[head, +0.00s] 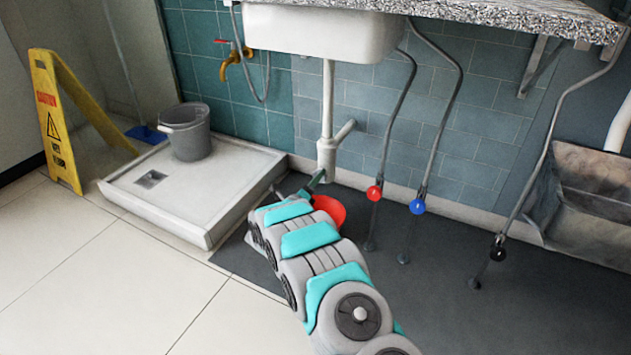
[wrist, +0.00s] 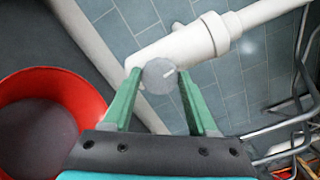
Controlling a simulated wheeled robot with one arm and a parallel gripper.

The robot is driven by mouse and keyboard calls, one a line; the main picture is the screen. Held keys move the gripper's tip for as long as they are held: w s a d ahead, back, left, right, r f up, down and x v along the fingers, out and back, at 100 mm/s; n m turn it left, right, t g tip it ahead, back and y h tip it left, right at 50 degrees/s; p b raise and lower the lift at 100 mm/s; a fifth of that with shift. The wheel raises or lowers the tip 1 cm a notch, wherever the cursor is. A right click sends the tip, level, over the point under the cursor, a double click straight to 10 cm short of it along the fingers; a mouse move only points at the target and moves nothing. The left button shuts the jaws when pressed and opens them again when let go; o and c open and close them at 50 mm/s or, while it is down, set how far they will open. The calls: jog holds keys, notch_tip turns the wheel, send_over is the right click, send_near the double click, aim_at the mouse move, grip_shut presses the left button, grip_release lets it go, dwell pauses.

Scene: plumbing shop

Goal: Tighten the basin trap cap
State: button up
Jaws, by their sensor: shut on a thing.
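The basin trap is a white vertical pipe under the basin (head: 325,30), with a thicker trap body (head: 327,155) at its lower end. In the wrist view the trap body (wrist: 172,52) runs across the top middle. The round grey trap cap (wrist: 159,75), with a light line mark on its face, is at the body's near end. My gripper (wrist: 158,82) has its two green fingers on either side of the cap, shut on it. In the head view my gripper (head: 318,178) is just under the trap, and my arm partly hides that spot.
A red bucket (head: 329,211) stands on the dark floor just below the trap; it also shows in the wrist view (wrist: 85,92). Hoses with a red valve (head: 374,193), a blue valve (head: 417,206) and a black valve (head: 498,252) hang to the right. A shower tray (head: 200,205) with a grey bucket (head: 187,132) is left.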

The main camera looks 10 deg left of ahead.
jog(key=shift+d+m, duration=0.1)
jog(key=shift+m, duration=0.4)
jog(key=o, duration=1.4)
jog(key=v, duration=0.7)
jog(key=shift+s+p, duration=0.35)
jog(key=shift+p, duration=0.05)
